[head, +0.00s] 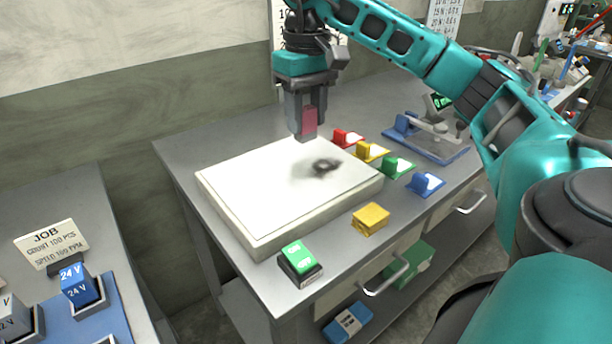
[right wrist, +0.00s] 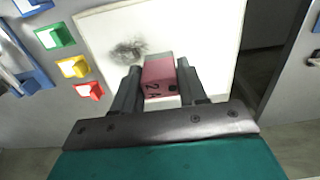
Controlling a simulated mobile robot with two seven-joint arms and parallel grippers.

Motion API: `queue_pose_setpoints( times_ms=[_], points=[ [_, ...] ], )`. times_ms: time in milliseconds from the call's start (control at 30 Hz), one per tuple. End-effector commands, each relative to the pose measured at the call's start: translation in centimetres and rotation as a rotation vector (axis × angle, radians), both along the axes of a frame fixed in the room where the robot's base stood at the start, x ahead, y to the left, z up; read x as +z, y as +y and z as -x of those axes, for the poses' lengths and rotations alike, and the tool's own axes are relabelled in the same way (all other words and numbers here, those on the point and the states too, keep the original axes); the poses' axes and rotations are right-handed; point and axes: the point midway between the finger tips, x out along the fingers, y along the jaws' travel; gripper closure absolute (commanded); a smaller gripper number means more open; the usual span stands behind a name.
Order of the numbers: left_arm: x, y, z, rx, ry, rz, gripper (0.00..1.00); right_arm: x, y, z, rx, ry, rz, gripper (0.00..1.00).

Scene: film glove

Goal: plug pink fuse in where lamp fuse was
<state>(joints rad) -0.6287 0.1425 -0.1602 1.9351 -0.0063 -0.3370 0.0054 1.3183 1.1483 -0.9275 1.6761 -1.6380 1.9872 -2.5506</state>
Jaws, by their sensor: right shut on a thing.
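My right gripper (head: 306,132) points down above the far part of a white slab (head: 265,185) and is shut on the pink fuse (head: 309,118). In the right wrist view the pink fuse (right wrist: 158,80) sits between the two fingers, with "2 A" on the face toward the camera. The fuse appears to be above the slab, not resting on it. The slab has a dark sooty smudge (head: 324,167) right of its middle. No lamp fuse or empty fuse socket can be made out. My left gripper is not in view.
Red (head: 346,138), yellow (head: 371,151), green (head: 397,167) and blue (head: 425,184) tabbed pieces line the slab's right side. A yellow block (head: 370,219) and a green-topped switch (head: 299,260) stand nearer. A blue-based fixture (head: 430,140) stands behind.

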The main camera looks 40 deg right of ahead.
Motion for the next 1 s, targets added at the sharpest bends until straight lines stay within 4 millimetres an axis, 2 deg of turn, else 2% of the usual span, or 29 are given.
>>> queue_pose_setpoints(
  times_ms=[33, 100, 200, 433, 600, 733, 1000],
  points=[
    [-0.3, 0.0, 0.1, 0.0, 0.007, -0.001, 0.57, -1.4, -0.1, 0.2, -0.001, 0.006, 0.003, 0.89],
    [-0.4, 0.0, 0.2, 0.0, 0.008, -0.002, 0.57, -3.1, -0.1, 0.2, -0.001, 0.006, 0.002, 0.89],
    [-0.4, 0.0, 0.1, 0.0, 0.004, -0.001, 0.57, -4.8, -0.1, 0.1, 0.0, 0.004, 0.003, 0.89],
    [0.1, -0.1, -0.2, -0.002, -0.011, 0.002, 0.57, -6.8, 0.0, 0.1, 0.0, 0.002, 0.002, 0.89],
    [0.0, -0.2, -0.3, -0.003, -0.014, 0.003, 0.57, -9.4, 0.0, 0.1, 0.0, 0.004, 0.001, 0.89],
    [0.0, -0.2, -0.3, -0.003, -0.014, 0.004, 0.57, -10.4, 0.0, 0.1, 0.0, 0.001, 0.002, 0.89],
    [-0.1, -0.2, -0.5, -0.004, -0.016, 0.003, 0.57, -10.5, 0.0, 0.1, 0.0, 0.0, 0.001, 0.89]
  ],
)
